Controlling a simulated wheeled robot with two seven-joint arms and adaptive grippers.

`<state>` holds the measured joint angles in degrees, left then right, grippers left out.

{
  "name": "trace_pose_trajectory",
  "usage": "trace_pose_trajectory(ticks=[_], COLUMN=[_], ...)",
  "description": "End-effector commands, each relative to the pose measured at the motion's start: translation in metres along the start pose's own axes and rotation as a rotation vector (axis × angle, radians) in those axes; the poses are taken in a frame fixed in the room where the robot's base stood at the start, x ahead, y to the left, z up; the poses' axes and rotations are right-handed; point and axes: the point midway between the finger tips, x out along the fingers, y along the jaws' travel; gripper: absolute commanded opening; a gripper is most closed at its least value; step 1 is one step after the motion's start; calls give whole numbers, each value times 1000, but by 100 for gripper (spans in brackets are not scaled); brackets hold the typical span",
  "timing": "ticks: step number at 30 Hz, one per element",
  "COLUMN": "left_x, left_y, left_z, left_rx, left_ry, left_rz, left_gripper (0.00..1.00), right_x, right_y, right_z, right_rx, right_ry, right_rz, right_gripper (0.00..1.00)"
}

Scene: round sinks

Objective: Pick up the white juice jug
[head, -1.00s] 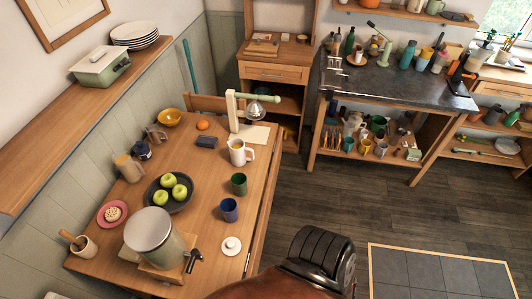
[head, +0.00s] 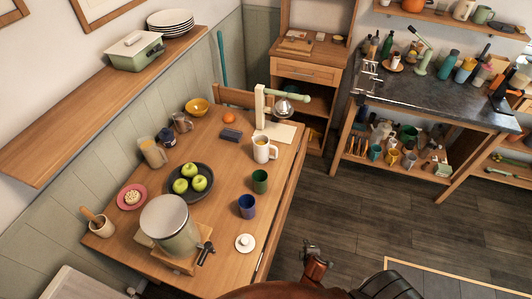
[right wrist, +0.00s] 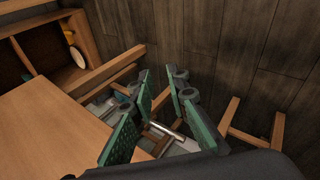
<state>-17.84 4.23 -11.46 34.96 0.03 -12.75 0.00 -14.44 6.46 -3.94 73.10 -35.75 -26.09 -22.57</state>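The white juice jug (head: 262,151) stands upright on the wooden table (head: 225,220), near its right edge, with its handle toward the right. My left gripper is not in view.
A green cup (head: 260,181), a blue cup (head: 247,206) and a small white lidded pot (head: 245,243) line the table's right side. A plate of apples (head: 203,189) and a large canister (head: 170,227) are farther left. The dark floor (head: 345,215) right of the table is clear.

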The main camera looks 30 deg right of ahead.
Motion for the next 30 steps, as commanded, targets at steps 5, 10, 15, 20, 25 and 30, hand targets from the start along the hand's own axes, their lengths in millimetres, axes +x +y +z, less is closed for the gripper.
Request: trace_pose_trajectory(ticks=[5, 10, 15, 20, 25, 30], left_x=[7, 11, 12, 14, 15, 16], left_y=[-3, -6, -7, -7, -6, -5], left_z=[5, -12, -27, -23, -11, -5], left_rx=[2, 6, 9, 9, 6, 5], left_ry=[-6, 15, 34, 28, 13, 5], left_rz=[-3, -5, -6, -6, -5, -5], left_gripper=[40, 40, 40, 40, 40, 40], right_x=[-46, -100, -130, -146, -151, -145], right_y=[150, 263, 328, 363, 378, 389], right_z=[-20, -43, -88, -133, -162, -171], right_rx=[-238, -531, -931, -1308, -1561, -1624], right_ry=[-63, -169, -281, -404, -501, -527], right_rz=[281, 530, 714, 832, 881, 890], right_gripper=[15, 15, 15, 15, 15, 15])
